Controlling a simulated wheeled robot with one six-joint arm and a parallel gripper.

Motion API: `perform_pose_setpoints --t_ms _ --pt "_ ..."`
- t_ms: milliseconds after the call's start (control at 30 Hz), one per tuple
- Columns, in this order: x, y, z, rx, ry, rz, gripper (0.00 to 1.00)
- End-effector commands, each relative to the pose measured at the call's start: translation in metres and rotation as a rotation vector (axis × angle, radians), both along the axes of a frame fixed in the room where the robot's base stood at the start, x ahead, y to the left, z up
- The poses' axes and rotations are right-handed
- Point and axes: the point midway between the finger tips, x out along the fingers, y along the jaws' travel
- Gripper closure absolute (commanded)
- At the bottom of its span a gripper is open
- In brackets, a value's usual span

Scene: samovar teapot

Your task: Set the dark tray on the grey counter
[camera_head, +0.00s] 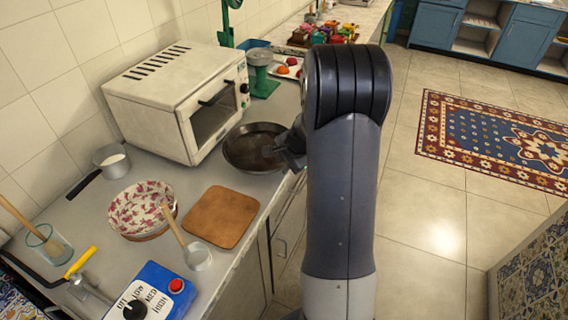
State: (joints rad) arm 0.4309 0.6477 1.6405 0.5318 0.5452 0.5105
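The dark tray (245,151) is a round, shallow, dark metal pan. It appears level, in front of the white toaster oven, over the grey counter (165,258) near its right edge. I cannot tell whether it rests on the counter or is held just above it. My gripper (287,151) is at the tray's right rim, partly hidden by my own arm. The fingers overlap the rim in the picture, but I cannot see whether they grip it.
A white toaster oven (182,96) stands behind the tray. A brown board (220,217), a ladle (192,249), a patterned bowl (141,208), a small pot (112,161) and a blue control box (151,292) are nearer. A green scale (261,75) stands beyond. Open floor lies right.

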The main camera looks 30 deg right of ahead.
Motion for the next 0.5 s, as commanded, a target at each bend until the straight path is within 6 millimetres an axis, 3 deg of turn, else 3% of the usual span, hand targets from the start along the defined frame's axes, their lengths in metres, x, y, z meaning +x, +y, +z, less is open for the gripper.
perform_pose_setpoints --t_ms 167,500 --pt "-0.004 -0.002 0.012 -0.001 -0.003 -0.001 0.76" --pt "-0.032 -0.008 0.071 -0.002 -0.006 -0.003 0.76"
